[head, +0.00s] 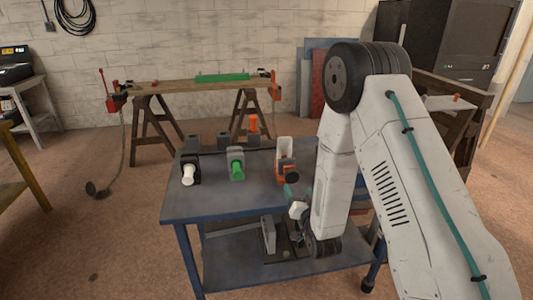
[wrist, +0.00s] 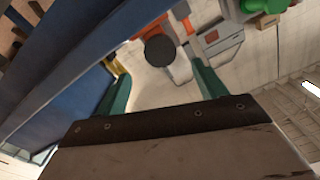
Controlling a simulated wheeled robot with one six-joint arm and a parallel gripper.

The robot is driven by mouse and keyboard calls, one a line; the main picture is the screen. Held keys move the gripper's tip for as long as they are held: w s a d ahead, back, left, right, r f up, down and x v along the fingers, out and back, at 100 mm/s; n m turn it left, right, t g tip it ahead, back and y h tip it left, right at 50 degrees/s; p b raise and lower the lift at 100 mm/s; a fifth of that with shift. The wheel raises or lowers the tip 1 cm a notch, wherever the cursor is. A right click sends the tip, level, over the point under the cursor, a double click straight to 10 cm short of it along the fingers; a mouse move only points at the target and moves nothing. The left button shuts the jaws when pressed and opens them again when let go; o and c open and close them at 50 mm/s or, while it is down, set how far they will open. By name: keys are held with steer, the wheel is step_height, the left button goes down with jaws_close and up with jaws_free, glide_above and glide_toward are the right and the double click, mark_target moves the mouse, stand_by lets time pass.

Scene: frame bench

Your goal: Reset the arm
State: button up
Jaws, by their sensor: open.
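My arm reaches down over the right side of the blue table (head: 215,208). My gripper (head: 291,190) is at the table's front edge, partly hidden by my own arm. In the wrist view my gripper (wrist: 155,60) has its two teal fingers spread wide apart, with nothing clasped between them. A dark round end (wrist: 160,51) of an orange part shows between and beyond the fingertips; I cannot tell how far off it is.
A wooden bench (head: 170,89) with a green bar (head: 222,77) stands behind.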

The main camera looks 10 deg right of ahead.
steer(key=s+d+r+n+g, duration=0.1)
steer(key=s+r+g, duration=0.25)
steer(key=r, duration=0.35)
steer(key=s+r+n+g, duration=0.1)
steer(key=s+r+g, duration=0.1)
steer(key=r+g, duration=0.35)
steer(key=s+r+g, duration=0.2)
steer(key=s+r, duration=0.2)
steer(key=s, duration=0.7)
steer(key=s+d+r+n+g, duration=0.1)
steer(key=s+r+g, duration=0.2)
steer(key=s, duration=0.8)
steer(key=s+r+g, duration=0.2)
steer(key=s+r, duration=0.3)
steer(key=s, duration=0.6)
steer(key=shift+s+d+n+g, duration=0.25)
steer(key=shift+d+n+g, duration=0.05)
steer(key=shift+d+n, duration=0.1)
